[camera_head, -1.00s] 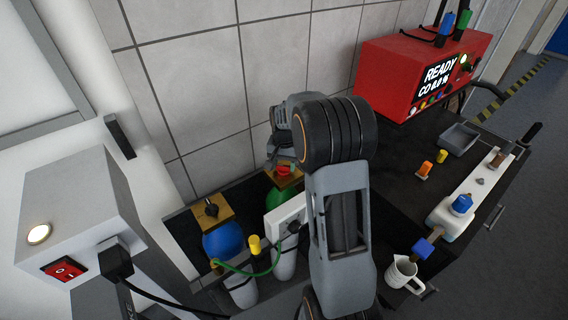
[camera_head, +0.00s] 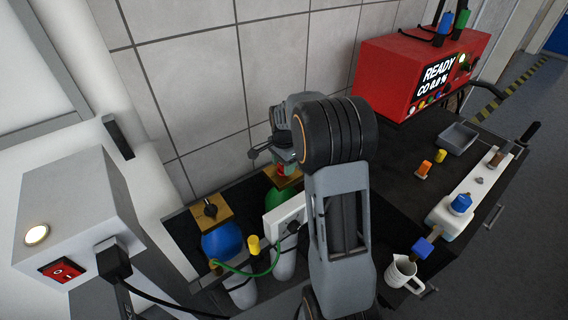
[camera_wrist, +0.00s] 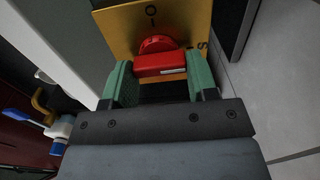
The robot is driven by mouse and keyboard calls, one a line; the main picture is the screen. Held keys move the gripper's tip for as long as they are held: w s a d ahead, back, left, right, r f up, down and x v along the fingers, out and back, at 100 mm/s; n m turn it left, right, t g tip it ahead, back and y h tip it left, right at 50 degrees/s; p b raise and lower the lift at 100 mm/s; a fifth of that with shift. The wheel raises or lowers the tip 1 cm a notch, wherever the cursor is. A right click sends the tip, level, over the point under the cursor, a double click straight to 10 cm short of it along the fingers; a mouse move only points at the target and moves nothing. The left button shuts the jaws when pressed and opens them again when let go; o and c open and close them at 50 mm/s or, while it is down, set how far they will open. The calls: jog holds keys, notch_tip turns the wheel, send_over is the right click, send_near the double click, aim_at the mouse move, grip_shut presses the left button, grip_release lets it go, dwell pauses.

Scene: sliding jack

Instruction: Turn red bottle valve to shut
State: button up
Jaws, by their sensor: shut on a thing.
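The red valve (camera_wrist: 160,45) sits on a yellow plate (camera_wrist: 190,20) with dark letters, in the wrist view. Its bar-shaped handle lies crosswise between the green fingertips of my gripper (camera_wrist: 160,76). My gripper is shut on this handle, one finger at each end. In the head view, the red valve (camera_head: 282,172) shows only in part under my gripper, on top of the green bottle (camera_head: 284,199). My wrist and arm hide much of the bottle's right side.
A white box (camera_head: 285,218) with a plug is in front of the green bottle. The tiled wall (camera_head: 190,70) is close behind. A red analyser (camera_head: 400,75) reads READY.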

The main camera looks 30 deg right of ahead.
dwell(0.6)
jog(key=o, duration=0.9)
jog(key=shift+o, duration=0.2)
jog(key=shift+r, duration=0.1)
notch_tip(320, 180, up, 14)
jog(key=shift+f, duration=0.2)
jog(key=s+a+f+n+t, duration=0.2)
jog(key=s+a+n, duration=0.3)
jog(key=s+n, duration=0.3)
jog(key=s+a+f+n+t, duration=0.1)
jog(key=s+a+n, duration=0.4)
jog(key=s, duration=0.7)
jog(key=n, duration=0.2)
jog(key=shift+a+f+n+t, duration=0.25)
jog(key=shift+f+n+t, duration=0.1)
jog(key=shift+n+t, duration=0.05)
